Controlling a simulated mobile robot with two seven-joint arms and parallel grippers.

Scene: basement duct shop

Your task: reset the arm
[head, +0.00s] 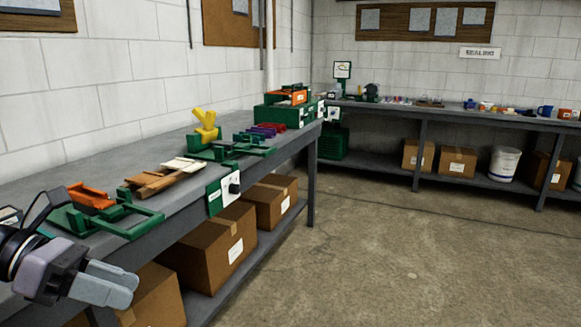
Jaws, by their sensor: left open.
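My left gripper (108,284) shows at the lower left, in front of the near edge of the left workbench (60,170). Its grey fingers point right, it holds nothing, and it is open. Part of my left arm shows behind it at the left edge. My right gripper is not in view.
Green fixtures, one with an orange block (90,197), wooden pieces (160,178) and a yellow fitting (205,125) lie along the left bench. Cardboard boxes (215,245) fill its lower shelf. A second bench (450,115) runs along the back wall. The concrete floor (390,255) is clear.

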